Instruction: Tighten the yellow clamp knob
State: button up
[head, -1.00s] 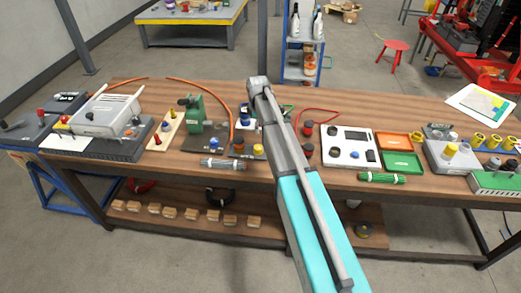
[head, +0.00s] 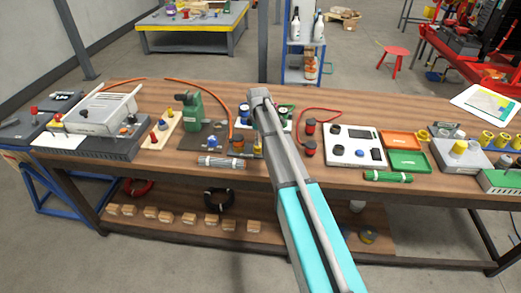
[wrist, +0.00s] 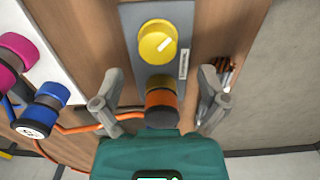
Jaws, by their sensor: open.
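The yellow knob (wrist: 157,42) has a white pointer mark and sits on a grey plate (wrist: 128,20) in the upper middle of the wrist view. In the head view the yellow knob (head: 258,149) shows beside my arm. My gripper (wrist: 158,102) is open. Its two fingers stand apart on either side of an orange knob (wrist: 160,98) with a dark base, below the yellow knob in the wrist view. The yellow knob lies beyond the fingertips, and nothing is held. My gripper cannot be made out in the head view.
Blue (wrist: 52,94) and magenta (wrist: 16,50) round parts stand left of my fingers. An orange hose (wrist: 75,128) runs near the left finger. A wire bundle end (wrist: 228,72) lies by the right finger, near the bench edge. A green pump (head: 190,107) stands left on the bench.

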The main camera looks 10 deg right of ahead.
aim_at(258, 148)
jog(key=shift+f+b, duration=2.05)
jog(key=shift+f, duration=0.25)
